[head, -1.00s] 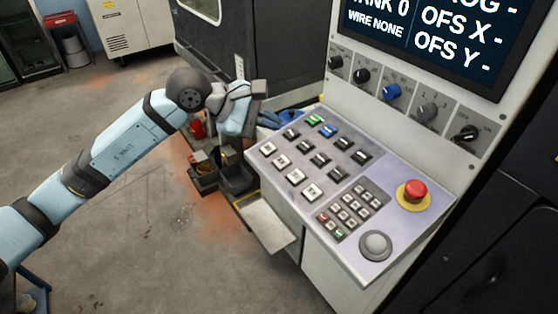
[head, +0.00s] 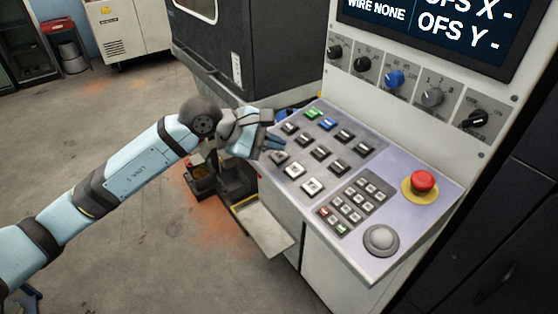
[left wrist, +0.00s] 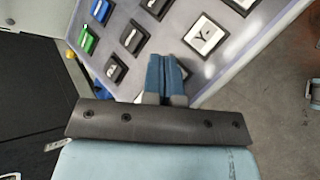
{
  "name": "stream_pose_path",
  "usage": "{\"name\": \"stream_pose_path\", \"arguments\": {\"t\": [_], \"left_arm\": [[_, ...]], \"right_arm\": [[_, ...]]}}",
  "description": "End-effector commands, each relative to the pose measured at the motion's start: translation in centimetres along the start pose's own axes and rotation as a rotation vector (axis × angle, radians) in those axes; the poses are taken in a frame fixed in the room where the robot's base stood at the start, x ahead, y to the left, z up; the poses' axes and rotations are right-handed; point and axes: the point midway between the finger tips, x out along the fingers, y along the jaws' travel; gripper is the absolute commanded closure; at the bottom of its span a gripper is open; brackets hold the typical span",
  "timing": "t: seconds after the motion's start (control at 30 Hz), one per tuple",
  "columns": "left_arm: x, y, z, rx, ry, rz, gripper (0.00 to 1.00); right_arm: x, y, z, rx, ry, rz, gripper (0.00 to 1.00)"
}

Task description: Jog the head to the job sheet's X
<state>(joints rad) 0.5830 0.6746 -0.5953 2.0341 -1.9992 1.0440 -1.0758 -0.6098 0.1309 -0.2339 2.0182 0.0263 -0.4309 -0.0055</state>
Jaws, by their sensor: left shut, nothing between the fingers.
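The control panel (head: 345,160) slopes out below the screen (head: 478,28), which reads "WIRE NONE", "OFS X -" and "OFS Y -". The panel bears a green key (head: 313,114), a blue key (head: 327,124), several black keys (head: 345,135) and white keys (head: 312,187). My left gripper (head: 279,142) is shut and empty over the panel's left edge, near the white keys. In the left wrist view its blue fingertips (left wrist: 167,70) lie together beside a white key (left wrist: 204,38) with a dark mark. Whether they touch the panel I cannot tell. My right gripper and a job sheet are not in view.
A red emergency stop (head: 424,183) and a round grey knob (head: 381,239) sit at the panel's right. A number pad (head: 356,203) is between. A row of rotary knobs (head: 394,79) runs below the screen.

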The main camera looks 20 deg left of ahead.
Motion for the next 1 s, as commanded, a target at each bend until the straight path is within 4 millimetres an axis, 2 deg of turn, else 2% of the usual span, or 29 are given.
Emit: {"name": "stream_pose_path", "arguments": {"t": [0.27,1.0], "left_arm": [[-0.01,0.04,0.02,0.0,0.0,0.0,1.0],[-0.01,0.03,0.01,0.0,0.0,0.0,1.0]], "right_arm": [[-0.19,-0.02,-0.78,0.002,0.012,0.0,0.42],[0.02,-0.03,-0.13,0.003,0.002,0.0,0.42]]}}
